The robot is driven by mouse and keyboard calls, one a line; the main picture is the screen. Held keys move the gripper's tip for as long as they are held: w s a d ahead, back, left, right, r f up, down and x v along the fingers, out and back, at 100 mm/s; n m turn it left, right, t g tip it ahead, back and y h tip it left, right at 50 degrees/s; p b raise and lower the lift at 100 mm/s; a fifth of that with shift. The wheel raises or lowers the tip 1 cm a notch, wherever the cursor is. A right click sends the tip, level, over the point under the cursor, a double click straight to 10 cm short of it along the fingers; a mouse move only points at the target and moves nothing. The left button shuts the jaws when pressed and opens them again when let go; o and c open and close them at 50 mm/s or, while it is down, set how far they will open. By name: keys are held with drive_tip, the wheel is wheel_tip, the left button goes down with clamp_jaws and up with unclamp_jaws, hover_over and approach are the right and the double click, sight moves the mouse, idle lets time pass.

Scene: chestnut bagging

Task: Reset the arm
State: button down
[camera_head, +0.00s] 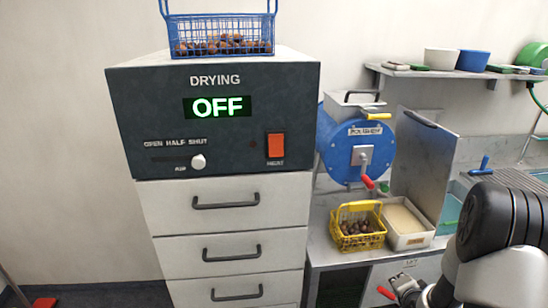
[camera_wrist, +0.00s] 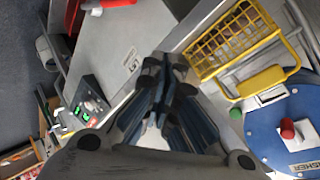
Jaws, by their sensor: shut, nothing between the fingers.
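My gripper (camera_wrist: 165,75) is shut and empty in the wrist view, its dark fingers together near the middle of the picture. In the head view my arm comes in at the lower right, and I cannot make out the fingers there clearly. In the wrist view the yellow wire basket (camera_wrist: 193,62) is right of the fingertips and apart from them. In the head view this basket (camera_head: 374,241) stands on the bench with chestnuts in it.
A drying cabinet (camera_head: 135,130) reads OFF, with a blue basket (camera_head: 172,38) of chestnuts on top. The blue polisher (camera_head: 337,150) stands behind the yellow basket, beside a white tray (camera_head: 428,239). A shelf (camera_head: 405,72) holds bowls. A grey panel (camera_head: 425,160) stands upright near my arm.

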drive_tip(key=s+a+r+n+g, duration=0.2)
drive_tip(key=s+a+r+n, duration=0.25)
drive_tip(key=a+r, duration=0.4)
drive_tip(key=s+a+r+n+g, duration=0.1)
drive_tip(key=s+a+r+n, duration=0.3)
drive_tip(key=r, duration=0.7)
drive_tip(key=s+a+r+n+g+y, duration=0.1)
drive_tip(key=s+a+r+n, duration=0.1)
drive_tip(key=s+a, duration=0.4)
drive_tip(key=s+a+r+n+g+y, duration=0.2)
drive_tip(key=s+a, duration=0.3)
drive_tip(key=s, duration=1)
drive_tip(key=shift+a+r+n, duration=0.25)
drive_tip(key=shift+a+n, duration=0.15)
drive_tip(key=shift+n, duration=0.25)
